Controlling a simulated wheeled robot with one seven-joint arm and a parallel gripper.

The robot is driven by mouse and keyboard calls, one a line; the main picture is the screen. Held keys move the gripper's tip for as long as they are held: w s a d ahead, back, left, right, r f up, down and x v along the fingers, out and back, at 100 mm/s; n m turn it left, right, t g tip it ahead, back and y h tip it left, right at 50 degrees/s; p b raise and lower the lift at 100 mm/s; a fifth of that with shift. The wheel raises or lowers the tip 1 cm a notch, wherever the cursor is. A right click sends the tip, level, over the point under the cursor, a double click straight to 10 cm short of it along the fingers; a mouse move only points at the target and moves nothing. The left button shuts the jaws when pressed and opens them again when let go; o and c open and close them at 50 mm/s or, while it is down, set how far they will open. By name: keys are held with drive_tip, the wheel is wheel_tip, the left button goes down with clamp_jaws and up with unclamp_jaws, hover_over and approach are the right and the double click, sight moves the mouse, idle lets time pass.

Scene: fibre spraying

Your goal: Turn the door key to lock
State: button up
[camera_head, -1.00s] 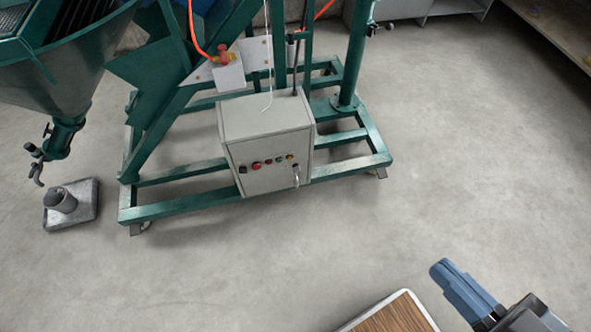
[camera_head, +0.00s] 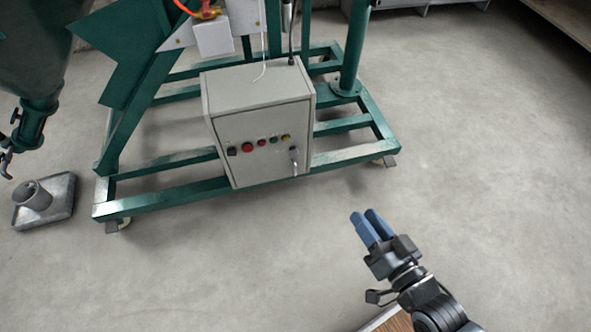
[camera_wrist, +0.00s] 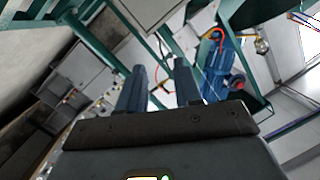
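The grey control box (camera_head: 258,125) stands on the green frame, with its door facing me. A small metal key or handle (camera_head: 293,160) sticks out at the right side of the door. A row of coloured buttons (camera_head: 260,143) runs beside it. My gripper (camera_head: 366,222) is in the air to the right of and below the box, apart from it, with its blue fingers pointing up and left. In the wrist view its two fingers (camera_wrist: 159,80) are apart with nothing between them. The key cannot be made out in the wrist view.
The green frame (camera_head: 160,203) spreads around the box. A grey tray with a round cup (camera_head: 45,200) lies on the floor at left, below a hopper outlet (camera_head: 28,125). A wooden board (camera_head: 392,322) shows at the bottom. The floor (camera_head: 480,160) at right is clear.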

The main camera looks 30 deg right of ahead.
drive_tip(key=w+d+f+m+h+b, duration=0.2)
drive_tip(key=w+f+m+b, duration=0.3)
drive_tip(key=w+f+b, duration=0.7)
drive_tip(key=m+h+b, duration=0.1)
drive_tip(key=m+b, duration=0.4)
drive_tip(key=b, duration=0.1)
approach(295, 156)
drive_tip(key=w+f, duration=0.1)
drive_tip(key=w, duration=0.1)
drive_tip(key=shift+t, duration=0.4)
drive_tip(key=b+x, duration=0.1)
drive_tip(key=x, duration=0.4)
drive_tip(key=b+x, duration=0.1)
drive_tip(key=x, duration=0.1)
drive_tip(key=shift+w+d+b, duration=0.15)
drive_tip(key=shift+d+b, duration=0.15)
drive_tip(key=shift+b, duration=0.05)
clamp_jaws()
